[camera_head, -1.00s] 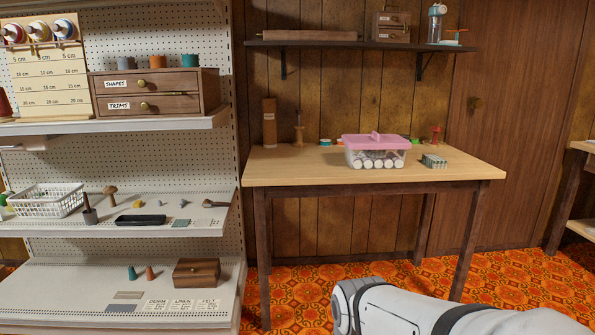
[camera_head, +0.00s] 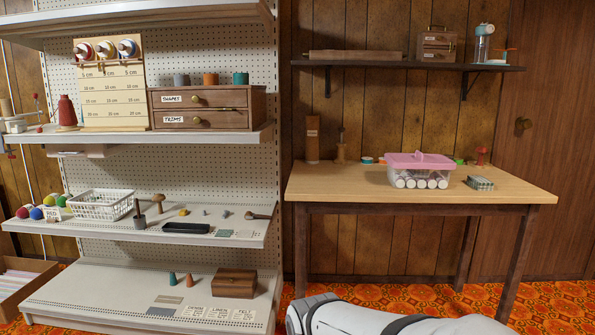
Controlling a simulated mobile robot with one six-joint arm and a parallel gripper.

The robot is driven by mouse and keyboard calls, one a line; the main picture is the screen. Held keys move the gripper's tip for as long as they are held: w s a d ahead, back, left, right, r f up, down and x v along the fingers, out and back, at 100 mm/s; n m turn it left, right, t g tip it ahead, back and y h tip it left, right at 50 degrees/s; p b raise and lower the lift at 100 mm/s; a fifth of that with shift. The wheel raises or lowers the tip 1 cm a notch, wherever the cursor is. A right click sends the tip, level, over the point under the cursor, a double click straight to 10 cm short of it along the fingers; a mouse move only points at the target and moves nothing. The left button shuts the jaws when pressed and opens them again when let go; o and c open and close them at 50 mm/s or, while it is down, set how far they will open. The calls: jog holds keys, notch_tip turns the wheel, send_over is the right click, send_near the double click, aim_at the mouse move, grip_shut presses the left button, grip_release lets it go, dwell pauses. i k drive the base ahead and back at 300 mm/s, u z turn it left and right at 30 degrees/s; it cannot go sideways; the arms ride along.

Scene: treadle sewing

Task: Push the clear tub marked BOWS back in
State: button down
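I cannot read the word BOWS anywhere in view. A pale, shallow box-like thing (camera_head: 82,151) hangs under the middle shelf of the white rack at left; its front shows no readable marking, and I cannot tell whether it is the tub. A clear tub with a pink lid (camera_head: 420,170) stands on the wooden table and holds several white rolls; no label shows on it. A white part of my arm shows at the bottom of the view, but my gripper is out of view.
The white pegboard rack (camera_head: 205,137) fills the left side. Its middle shelf carries a wooden drawer unit (camera_head: 215,108) marked SHAPES and TRIMS. A white basket (camera_head: 101,205) sits on the shelf below. The wooden table (camera_head: 340,188) stands at right, with patterned floor between.

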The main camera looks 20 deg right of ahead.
aim_at(400, 178)
jog(key=z, duration=0.1)
jog(key=i, duration=1.25)
jog(key=z, duration=0.8)
jog(key=i, duration=0.45)
jog(key=z, duration=0.4)
jog(key=k, duration=0.85)
jog(key=z, duration=0.15)
jog(key=i, duration=0.85)
jog(key=u, duration=0.05)
